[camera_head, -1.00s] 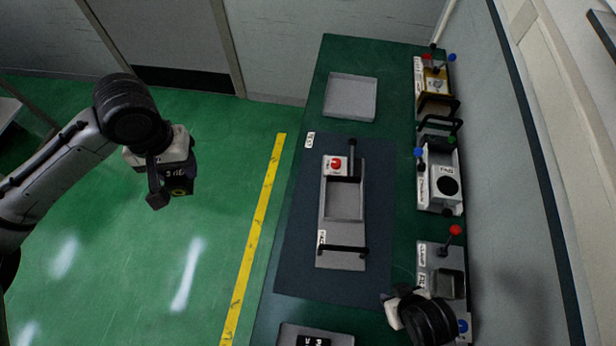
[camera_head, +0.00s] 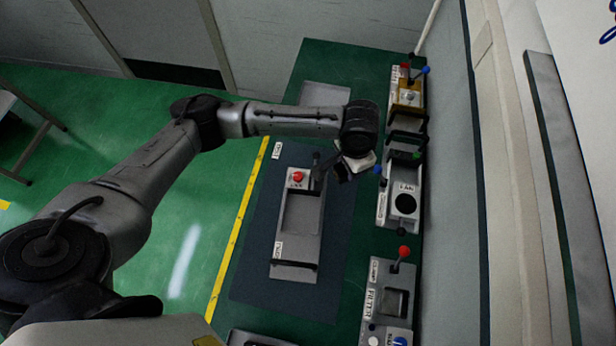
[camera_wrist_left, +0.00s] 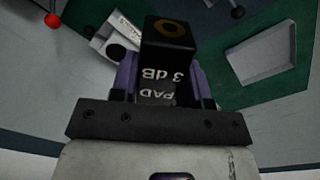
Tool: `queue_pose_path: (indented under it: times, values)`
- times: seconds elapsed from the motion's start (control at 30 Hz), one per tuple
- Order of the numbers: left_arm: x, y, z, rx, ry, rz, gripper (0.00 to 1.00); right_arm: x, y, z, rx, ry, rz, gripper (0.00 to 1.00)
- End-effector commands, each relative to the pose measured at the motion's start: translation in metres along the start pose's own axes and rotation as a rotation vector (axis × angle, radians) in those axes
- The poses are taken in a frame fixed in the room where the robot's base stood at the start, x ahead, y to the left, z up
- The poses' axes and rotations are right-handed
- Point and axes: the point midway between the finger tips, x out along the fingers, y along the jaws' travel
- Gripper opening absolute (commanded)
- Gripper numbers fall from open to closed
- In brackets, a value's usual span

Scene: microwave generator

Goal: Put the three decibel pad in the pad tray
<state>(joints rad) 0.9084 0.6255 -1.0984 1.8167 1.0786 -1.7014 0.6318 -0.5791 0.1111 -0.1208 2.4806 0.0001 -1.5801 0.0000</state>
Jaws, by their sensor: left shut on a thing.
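My left gripper (camera_wrist_left: 160,85) is shut on the three decibel pad (camera_wrist_left: 167,60), a black block with a gold ring on its end and white "PAD 3 dB" lettering. In the head view my left gripper (camera_head: 345,170) hangs over the bench beside the fan unit, its pad small and dark. A plain grey tray (camera_head: 324,94) lies at the far end of the bench, partly hidden by my left arm; it looks empty in the left wrist view (camera_wrist_left: 262,52). I cannot read a label on it. My right gripper is out of view.
A grey fixture (camera_head: 300,215) with a red button and black handles lies on the dark mat. A row of units with coloured knobs, including the fan unit (camera_head: 400,205) and filter unit (camera_head: 391,300), stands along the wall. Another dark-edged tray (camera_head: 258,338) is cut off at the bottom.

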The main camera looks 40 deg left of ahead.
Motion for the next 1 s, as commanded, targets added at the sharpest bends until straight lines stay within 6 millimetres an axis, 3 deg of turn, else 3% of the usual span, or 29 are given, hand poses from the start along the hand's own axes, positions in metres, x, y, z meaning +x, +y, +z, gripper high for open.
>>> queue_pose_path:
  times: [0.03, 0.2, 0.4, 0.53, 0.73, 1.0]
  values:
    - [0.01, 0.01, 0.006, 0.064, -0.011, 0.008, 0.12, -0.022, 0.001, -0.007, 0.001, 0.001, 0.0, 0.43]
    - [0.064, 0.035, 0.028, 0.296, -0.011, 0.003, 0.12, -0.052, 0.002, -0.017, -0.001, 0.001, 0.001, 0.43]
    - [0.109, 0.062, 0.06, 0.509, -0.017, -0.007, 0.12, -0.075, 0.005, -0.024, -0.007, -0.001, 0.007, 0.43]
    - [0.125, 0.072, 0.075, 0.595, -0.021, -0.013, 0.12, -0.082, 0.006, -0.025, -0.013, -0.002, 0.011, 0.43]
    - [0.15, 0.064, 0.091, 0.649, -0.026, -0.021, 0.12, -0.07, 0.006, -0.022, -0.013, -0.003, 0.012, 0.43]
    - [0.186, 0.012, 0.113, 0.651, -0.027, -0.023, 0.12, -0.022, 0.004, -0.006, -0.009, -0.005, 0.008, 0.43]
